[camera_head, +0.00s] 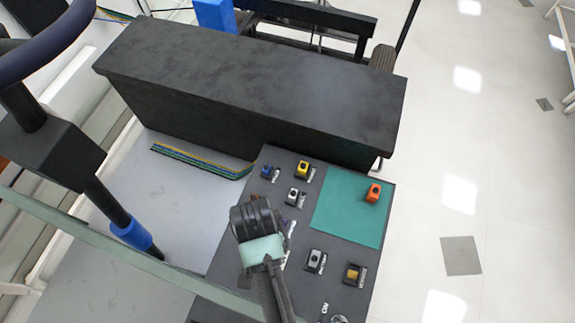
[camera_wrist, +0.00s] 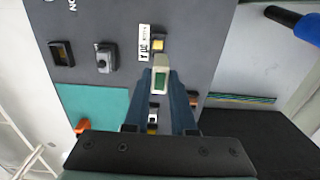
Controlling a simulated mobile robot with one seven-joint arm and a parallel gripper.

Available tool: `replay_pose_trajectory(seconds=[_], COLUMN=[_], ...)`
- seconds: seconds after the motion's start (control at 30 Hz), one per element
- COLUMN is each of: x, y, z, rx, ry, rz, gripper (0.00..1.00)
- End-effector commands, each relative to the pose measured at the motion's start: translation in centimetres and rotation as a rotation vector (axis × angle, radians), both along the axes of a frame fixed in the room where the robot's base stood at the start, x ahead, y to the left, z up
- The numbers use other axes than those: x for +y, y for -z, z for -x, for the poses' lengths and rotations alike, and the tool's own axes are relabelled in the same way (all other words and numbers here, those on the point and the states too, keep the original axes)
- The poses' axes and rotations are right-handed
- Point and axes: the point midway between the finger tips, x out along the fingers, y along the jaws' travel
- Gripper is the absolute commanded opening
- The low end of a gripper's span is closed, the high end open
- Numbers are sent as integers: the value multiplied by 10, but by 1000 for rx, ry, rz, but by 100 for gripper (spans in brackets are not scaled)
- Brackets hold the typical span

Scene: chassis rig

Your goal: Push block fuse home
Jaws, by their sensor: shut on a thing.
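In the wrist view my gripper (camera_wrist: 161,92) points down at the dark panel (camera_wrist: 205,45), its two dark blue fingers closed on a small cream block with a green face (camera_wrist: 161,76), which I take for the block fuse. A yellow-topped piece (camera_wrist: 159,44) sits just beyond the held block, beside a white printed label (camera_wrist: 145,43). I cannot tell whether the block is seated or how deep. In the head view my wrist covers the fingers and the block over the panel's left side (camera_head: 222,277).
Blue (camera_head: 267,172), yellow (camera_head: 303,169) and grey (camera_head: 314,258) pieces sit on the panel, with a yellow-centred one (camera_head: 354,273) at right. A large black box (camera_head: 250,80) rises behind the panel.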

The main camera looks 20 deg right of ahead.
Motion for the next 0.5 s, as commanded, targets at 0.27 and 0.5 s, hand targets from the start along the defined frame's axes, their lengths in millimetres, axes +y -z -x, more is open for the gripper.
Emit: replay_pose_trajectory(seconds=[0.27, 0.5], x=[0, 0], y=[32, 59], z=[0, 0], rx=[4, 1], ry=[-1, -2], rz=[0, 0], gripper=[0, 0])
